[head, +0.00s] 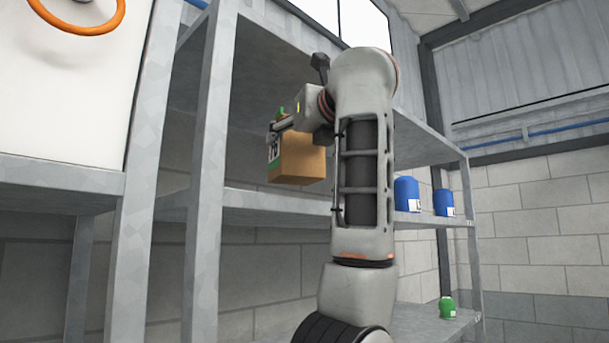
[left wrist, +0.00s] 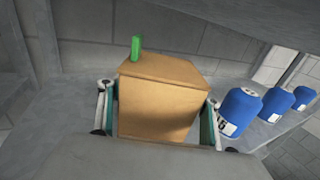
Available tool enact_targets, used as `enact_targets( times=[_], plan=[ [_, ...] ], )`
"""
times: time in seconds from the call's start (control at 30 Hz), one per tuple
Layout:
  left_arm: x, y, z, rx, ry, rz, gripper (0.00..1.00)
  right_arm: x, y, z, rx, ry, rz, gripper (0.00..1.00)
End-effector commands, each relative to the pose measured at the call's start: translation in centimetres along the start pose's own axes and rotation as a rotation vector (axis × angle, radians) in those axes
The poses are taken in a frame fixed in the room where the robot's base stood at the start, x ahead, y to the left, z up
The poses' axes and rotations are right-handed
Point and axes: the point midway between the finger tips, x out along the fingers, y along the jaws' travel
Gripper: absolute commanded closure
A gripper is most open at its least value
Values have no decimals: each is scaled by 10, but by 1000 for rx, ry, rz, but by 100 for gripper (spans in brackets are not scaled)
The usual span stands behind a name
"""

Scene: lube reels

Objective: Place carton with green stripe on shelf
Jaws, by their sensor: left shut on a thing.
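The brown carton (head: 303,160) has a label and a green band on its left side in the head view. My left gripper (head: 283,127) is shut on it and holds it inside the rack, over the middle shelf (head: 262,204). In the left wrist view the carton (left wrist: 160,100) sits between the two fingers of my left gripper (left wrist: 157,118). Whether the carton's underside touches the shelf cannot be told. A small green piece (left wrist: 136,48) shows at the carton's far top edge; what it belongs to is unclear. My right gripper is not in view.
Blue containers (head: 407,193) stand on the middle shelf to the right of the carton; several show in the left wrist view (left wrist: 240,111). A green container (head: 447,307) is on the lower shelf. A grey upright post (head: 207,180) stands left of the carton.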

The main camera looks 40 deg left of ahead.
Motion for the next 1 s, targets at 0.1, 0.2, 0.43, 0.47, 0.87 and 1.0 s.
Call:
enact_targets(
  times=[0.1,0.2,0.43,0.47,0.87,1.0],
  plan=[
    [0,0,-9,0,-1,2,63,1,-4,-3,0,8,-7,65],
    [1,0,-23,0,0,1,63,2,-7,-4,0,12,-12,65],
    [0,0,-48,0,-1,0,63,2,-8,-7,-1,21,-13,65],
    [0,0,-48,0,-1,0,63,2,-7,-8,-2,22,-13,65],
    [0,0,-51,0,-1,1,32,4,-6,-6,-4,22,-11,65],
    [0,0,-51,0,-1,0,20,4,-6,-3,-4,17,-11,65]
  ],
)
